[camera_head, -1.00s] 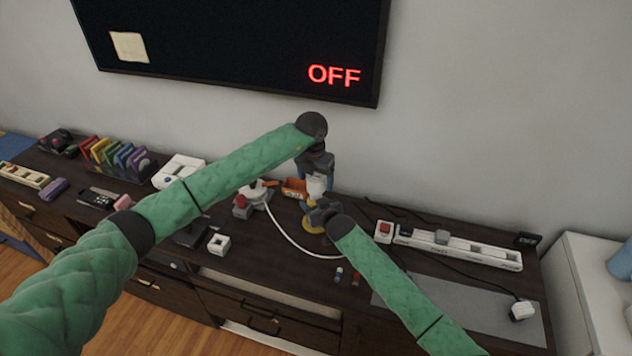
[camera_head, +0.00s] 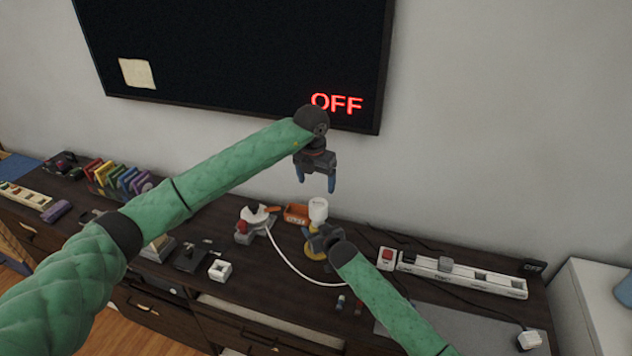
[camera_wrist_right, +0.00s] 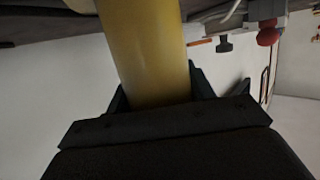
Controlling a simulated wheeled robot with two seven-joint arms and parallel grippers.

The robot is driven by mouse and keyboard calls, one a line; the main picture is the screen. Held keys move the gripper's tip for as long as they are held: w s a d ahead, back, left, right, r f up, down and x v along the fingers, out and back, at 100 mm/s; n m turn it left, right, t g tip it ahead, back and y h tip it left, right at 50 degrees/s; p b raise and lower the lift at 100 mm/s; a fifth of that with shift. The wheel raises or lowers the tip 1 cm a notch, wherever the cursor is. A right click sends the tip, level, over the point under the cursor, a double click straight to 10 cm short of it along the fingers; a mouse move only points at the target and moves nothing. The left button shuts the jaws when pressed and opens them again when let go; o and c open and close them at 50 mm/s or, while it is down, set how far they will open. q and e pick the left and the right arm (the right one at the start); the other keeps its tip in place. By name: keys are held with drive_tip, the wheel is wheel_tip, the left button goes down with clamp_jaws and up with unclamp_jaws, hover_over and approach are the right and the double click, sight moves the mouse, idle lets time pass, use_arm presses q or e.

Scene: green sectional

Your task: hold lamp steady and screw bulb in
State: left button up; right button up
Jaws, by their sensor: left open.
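The lamp (camera_head: 314,253) has a yellow base and stands upright on the dark cabinet. A white bulb (camera_head: 318,207) sits upright at its top; how far it is screwed in cannot be told. My left gripper (camera_head: 316,180) is open and empty, pointing down just above the bulb and apart from it. My right gripper (camera_head: 318,240) is shut on the lamp's yellow stem and covers part of it. The right wrist view shows the yellow stem (camera_wrist_right: 145,50) between the right gripper's fingers (camera_wrist_right: 157,98).
An orange box (camera_head: 296,213) and a white round device with a red knob (camera_head: 242,227) stand left of the lamp. A white cable (camera_head: 285,258) curves in front. A power strip (camera_head: 462,274) lies to the right. The screen (camera_head: 240,60) on the wall reads OFF.

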drive_tip(key=o, duration=0.5)
use_arm(q)
drive_tip(key=shift+f+b, duration=0.35)
use_arm(e)
drive_tip(key=shift+s+d, duration=0.3)
drive_tip(key=shift+s, duration=0.3)
use_arm(q)
drive_tip(key=shift+f+b, duration=0.95)
use_arm(e)
drive_tip(key=shift+v, duration=3.25)
drive_tip(key=shift+r, duration=0.15)
